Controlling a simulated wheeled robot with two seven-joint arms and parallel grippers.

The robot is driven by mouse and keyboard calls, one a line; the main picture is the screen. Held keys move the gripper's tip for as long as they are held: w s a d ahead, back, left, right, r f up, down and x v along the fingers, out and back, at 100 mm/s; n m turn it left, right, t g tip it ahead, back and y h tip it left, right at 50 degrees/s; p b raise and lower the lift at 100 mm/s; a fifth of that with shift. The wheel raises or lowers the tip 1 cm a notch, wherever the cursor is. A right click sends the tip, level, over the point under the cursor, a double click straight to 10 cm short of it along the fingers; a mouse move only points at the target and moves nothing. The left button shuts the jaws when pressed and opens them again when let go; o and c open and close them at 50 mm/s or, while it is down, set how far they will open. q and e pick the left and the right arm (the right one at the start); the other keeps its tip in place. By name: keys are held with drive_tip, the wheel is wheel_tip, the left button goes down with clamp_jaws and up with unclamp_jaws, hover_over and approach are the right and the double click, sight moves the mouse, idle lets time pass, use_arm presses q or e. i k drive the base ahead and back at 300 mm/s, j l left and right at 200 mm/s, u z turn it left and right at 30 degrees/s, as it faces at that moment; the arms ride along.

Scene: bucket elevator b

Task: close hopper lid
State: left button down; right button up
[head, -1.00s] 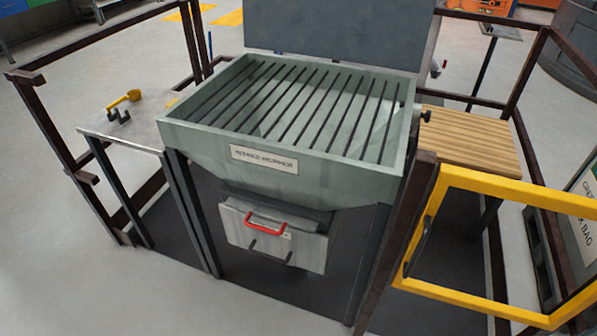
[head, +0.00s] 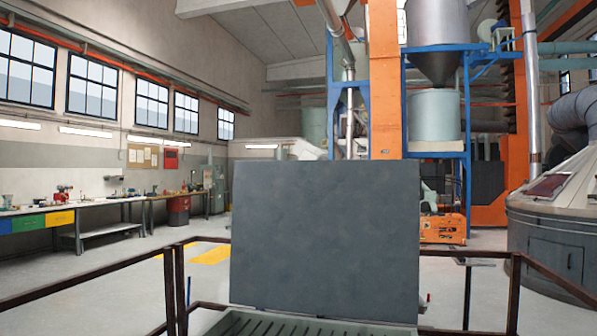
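The hopper lid (head: 325,238) is a large flat dark grey panel. It stands open, about upright, at the back edge of the hopper. The hopper (head: 210,324) shows only at the bottom of the head view, with a strip of its dark slatted grate (head: 275,326). The rest of the hopper is cut off below the frame. Neither of my grippers is in view.
Dark brown rails (head: 85,289) run around the hopper on the left and right. Behind the lid stand an orange machine (head: 441,229), a large grey round vessel (head: 560,230) and a workbench (head: 75,212) along the left wall. Open floor lies at left.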

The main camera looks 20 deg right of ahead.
sight(338, 238)
drive_tip(key=i+j, duration=0.45)
drive_tip(key=i, duration=0.15)
drive_tip(key=z, duration=2.05)
